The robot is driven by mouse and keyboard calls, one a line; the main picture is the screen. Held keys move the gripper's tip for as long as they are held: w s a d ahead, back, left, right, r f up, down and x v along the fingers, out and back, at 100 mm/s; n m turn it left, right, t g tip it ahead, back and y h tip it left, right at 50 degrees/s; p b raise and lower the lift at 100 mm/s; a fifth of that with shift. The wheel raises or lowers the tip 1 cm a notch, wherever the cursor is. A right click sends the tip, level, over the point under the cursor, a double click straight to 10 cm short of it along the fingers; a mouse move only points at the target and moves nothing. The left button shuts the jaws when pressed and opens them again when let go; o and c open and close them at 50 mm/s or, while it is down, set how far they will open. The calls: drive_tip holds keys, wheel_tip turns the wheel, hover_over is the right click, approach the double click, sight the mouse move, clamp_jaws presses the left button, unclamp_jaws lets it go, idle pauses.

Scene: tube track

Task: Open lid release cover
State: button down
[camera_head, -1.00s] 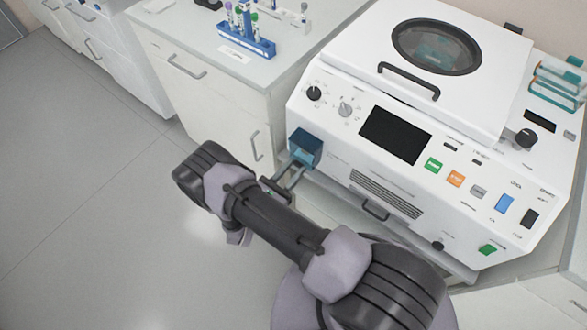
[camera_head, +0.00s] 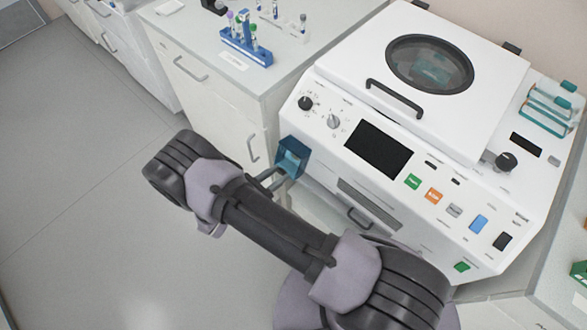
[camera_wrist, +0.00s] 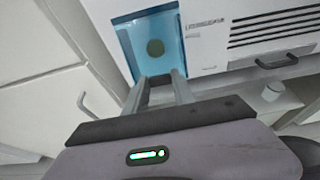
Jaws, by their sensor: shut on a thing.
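The lid release cover (camera_head: 291,150) is a blue, see-through box shape on the lower left front of the white centrifuge (camera_head: 330,90). In the wrist view the blue cover (camera_wrist: 130,40) fills the top middle, and a dark round button (camera_wrist: 155,48) shows within the blue area. My gripper (camera_head: 283,175) is at the cover's lower edge. In the wrist view both fingers of my gripper (camera_wrist: 160,82) reach up to that edge and are shut on it. The exact contact at the fingertips is small and hard to make out.
The centrifuge has a round-windowed lid with a black handle (camera_head: 394,98), a dark screen (camera_head: 378,149) and several coloured buttons. A blue tube rack (camera_head: 246,46) stands on the left counter. A black drawer handle (camera_head: 360,218) sits right of the cover. Floor at left is clear.

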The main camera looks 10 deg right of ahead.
wheel_tip(320, 180, up, 14)
drive_tip(key=g+y+p, duration=0.6)
drive_tip(key=y+p, duration=0.2)
drive_tip(key=p, duration=0.7)
drive_tip(key=shift+w+d+r, duration=0.15)
drive_tip(key=shift+w+d, duration=0.15)
drive_tip(key=shift+d, duration=0.05)
drive_tip(key=shift+d, duration=0.1)
drive_tip(key=c, duration=1)
unclamp_jaws()
drive_tip(key=shift+w+d, duration=0.1)
drive_tip(key=shift+c, duration=0.2)
drive_tip(key=shift+r, duration=0.1)
